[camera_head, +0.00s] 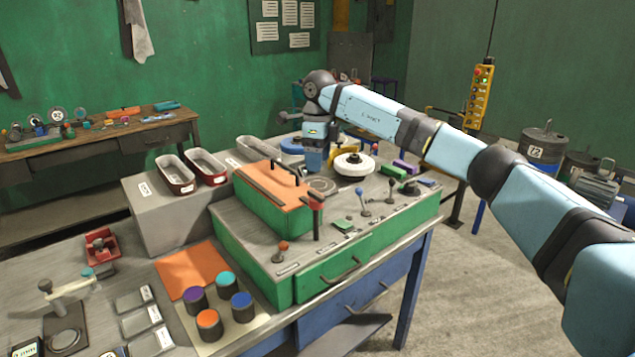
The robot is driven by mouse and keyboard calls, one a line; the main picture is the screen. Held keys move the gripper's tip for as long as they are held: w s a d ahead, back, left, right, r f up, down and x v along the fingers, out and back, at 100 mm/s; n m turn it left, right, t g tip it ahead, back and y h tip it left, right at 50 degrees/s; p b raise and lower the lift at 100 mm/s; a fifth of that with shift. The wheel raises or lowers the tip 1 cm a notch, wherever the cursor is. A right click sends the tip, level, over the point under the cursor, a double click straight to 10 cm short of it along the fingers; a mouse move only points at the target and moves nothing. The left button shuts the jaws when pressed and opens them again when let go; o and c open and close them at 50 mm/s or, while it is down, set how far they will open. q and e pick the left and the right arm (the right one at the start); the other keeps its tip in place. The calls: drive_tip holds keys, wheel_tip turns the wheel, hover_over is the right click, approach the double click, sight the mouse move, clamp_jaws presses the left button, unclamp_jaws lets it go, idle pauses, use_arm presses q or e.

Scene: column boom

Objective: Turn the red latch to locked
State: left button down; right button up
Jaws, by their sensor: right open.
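A red-topped dark post (317,219) stands upright on the green bench unit (290,291). It may be the red latch, but I cannot be sure, and I cannot read its position. A short lever with an orange-red knob (282,246) stands at the unit's near left corner. My right arm reaches in from the right. My right gripper (314,168) points down behind the post, near the orange lid and the white round part. It is open, and I see nothing held. Its fingertips are small and partly hidden. My left gripper is out of view.
An orange lid with a black handle (262,190) sits left of my right gripper. A white round part (354,165) is to its right. Small levers (363,205) stand on the unit's right. Coloured-top cylinders (209,324) and a red holder (101,246) are at lower left.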

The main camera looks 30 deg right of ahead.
wheel_tip(320, 180, up, 4)
drive_tip(key=shift+d+f, duration=0.1)
drive_tip(key=shift+f, duration=0.15)
idle(0.4)
